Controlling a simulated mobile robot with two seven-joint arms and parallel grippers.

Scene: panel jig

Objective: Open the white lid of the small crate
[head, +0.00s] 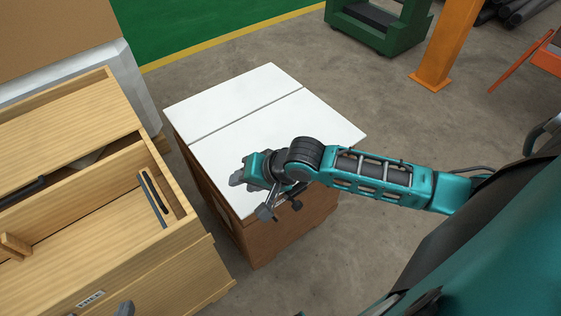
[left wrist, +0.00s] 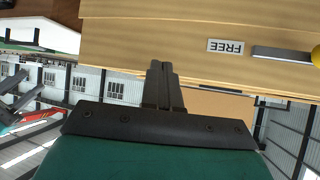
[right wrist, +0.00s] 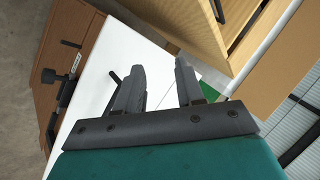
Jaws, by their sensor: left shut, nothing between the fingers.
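The small crate (head: 285,232) is a brown wooden box in the middle of the head view. Its white lid (head: 316,124) lies flat and closed on top, with a thin seam crossing it towards the back. The lid also shows in the right wrist view (right wrist: 98,75). A dark handle fitting (head: 267,212) is at its front edge, partly hidden by my arm. My right gripper (head: 238,179) is over the lid's left part, its fingers apart and empty in the right wrist view (right wrist: 158,68). My left gripper (left wrist: 162,65) is shut and empty, facing the large wooden crate.
The large open light-wood crate (head: 205,247) stands to the left, with a FREE label (head: 90,299) on its front. A narrow gap separates the crates. Further back are a green machine (head: 385,35) and an orange post (head: 442,45). Grey floor right of the small crate is free.

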